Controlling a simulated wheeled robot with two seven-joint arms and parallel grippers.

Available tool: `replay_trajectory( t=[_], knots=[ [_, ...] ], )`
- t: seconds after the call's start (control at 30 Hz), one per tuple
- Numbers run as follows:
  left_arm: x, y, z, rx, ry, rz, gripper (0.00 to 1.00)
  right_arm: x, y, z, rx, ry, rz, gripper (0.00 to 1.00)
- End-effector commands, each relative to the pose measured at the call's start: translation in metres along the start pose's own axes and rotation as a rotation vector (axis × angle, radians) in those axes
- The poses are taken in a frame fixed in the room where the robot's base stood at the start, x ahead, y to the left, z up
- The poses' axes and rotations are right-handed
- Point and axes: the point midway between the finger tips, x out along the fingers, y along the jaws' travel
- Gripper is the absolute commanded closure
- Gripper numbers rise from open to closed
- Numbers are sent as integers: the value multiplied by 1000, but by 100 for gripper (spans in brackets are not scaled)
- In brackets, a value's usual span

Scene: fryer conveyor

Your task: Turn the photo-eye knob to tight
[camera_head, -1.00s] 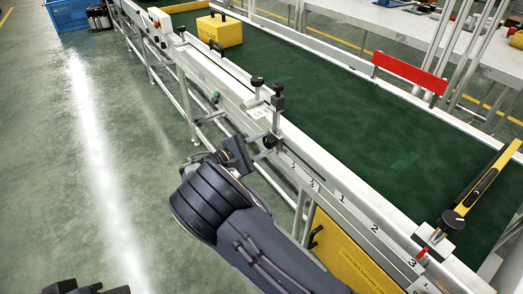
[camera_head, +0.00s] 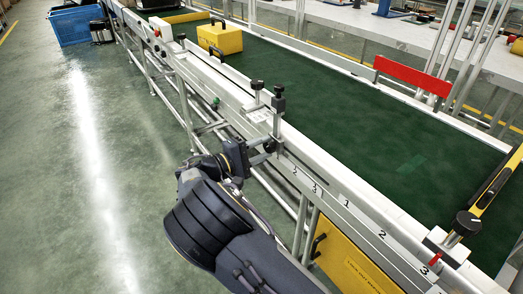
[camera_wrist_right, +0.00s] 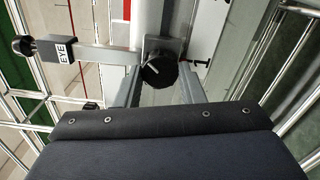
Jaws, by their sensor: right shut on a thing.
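The black photo-eye knob (camera_wrist_right: 159,70) has a white pointer line, which slants up to the left in the right wrist view. It sits on a grey metal bracket, beside a block labelled EYE (camera_wrist_right: 63,50). In the head view the knob (camera_head: 270,146) is at the conveyor's near side rail, partly hidden by the gripper. My right gripper (camera_wrist_right: 160,88) has one finger on each side of the knob and is shut on it. In the head view the right gripper (camera_head: 256,148) reaches the bracket from the left. My left gripper is not in view.
The green conveyor belt (camera_head: 330,120) runs behind the bracket. A yellow case (camera_head: 222,40) sits on it further back. A knob with a red pointer (camera_head: 466,222) stands at the right, by the numbered rail. A yellow panel (camera_head: 350,262) is below.

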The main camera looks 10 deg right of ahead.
Motion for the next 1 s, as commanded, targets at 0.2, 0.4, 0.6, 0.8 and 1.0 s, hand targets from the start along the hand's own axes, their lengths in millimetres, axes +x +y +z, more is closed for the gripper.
replay_trajectory(
  t=[0.2,0.4,0.6,0.8,1.0],
  knots=[
    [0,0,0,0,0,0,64,-1,-1,0,0,1,-3,88],
    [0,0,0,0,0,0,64,-1,-1,0,-1,1,-2,54],
    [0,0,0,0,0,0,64,0,-1,0,-1,0,-1,43],
    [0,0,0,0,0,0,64,-3,0,0,0,1,0,43],
    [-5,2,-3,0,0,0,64,-30,1,0,0,4,1,43]
  ],
)
